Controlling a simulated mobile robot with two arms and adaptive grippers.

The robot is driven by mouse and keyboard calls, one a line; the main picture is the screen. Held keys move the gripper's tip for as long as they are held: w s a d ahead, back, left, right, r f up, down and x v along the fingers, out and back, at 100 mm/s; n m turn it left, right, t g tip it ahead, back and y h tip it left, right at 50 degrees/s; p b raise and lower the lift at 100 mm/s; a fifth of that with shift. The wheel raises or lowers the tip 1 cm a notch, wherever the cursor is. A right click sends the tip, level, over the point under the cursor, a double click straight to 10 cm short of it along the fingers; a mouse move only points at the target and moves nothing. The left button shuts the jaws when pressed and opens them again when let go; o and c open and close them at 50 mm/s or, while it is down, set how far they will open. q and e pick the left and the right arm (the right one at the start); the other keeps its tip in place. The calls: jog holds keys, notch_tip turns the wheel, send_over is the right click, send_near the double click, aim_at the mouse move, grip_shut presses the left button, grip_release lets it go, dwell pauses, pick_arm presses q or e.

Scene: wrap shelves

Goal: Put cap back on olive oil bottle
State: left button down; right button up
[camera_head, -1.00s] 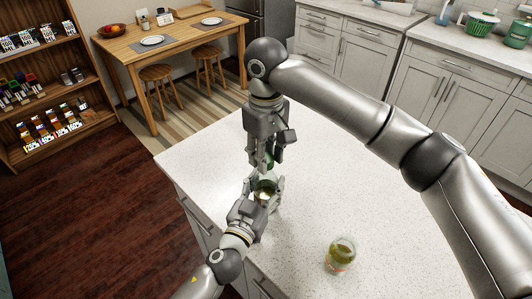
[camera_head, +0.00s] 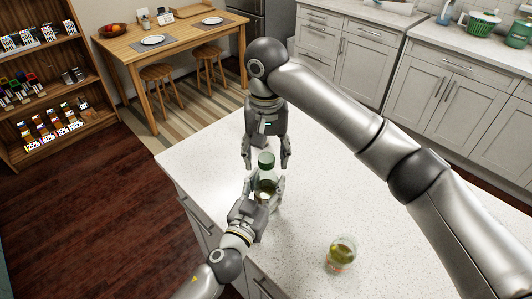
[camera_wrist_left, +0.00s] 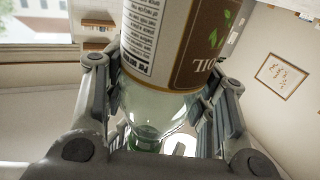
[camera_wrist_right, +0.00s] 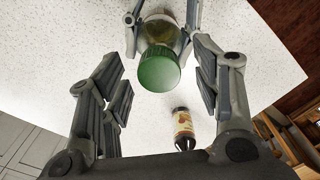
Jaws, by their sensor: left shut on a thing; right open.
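My left gripper (camera_head: 264,187) is shut around the bottle below the cap. My right gripper (camera_head: 267,163) is open, its fingers on either side of the cap and apart from it.
A glass jar (camera_head: 341,254) with greenish contents stands on the counter at the right front. The rest of the counter (camera_head: 390,225) is mostly clear. Beyond are a wooden table (camera_head: 175,45) with stools, shelves at the left and cabinets at the right.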

notch_tip(320, 180, up, 12)
dwell(0.6)
pick_arm(q)
jog(key=c, duration=0.5)
grip_release()
jog(key=shift+v, duration=6.05)
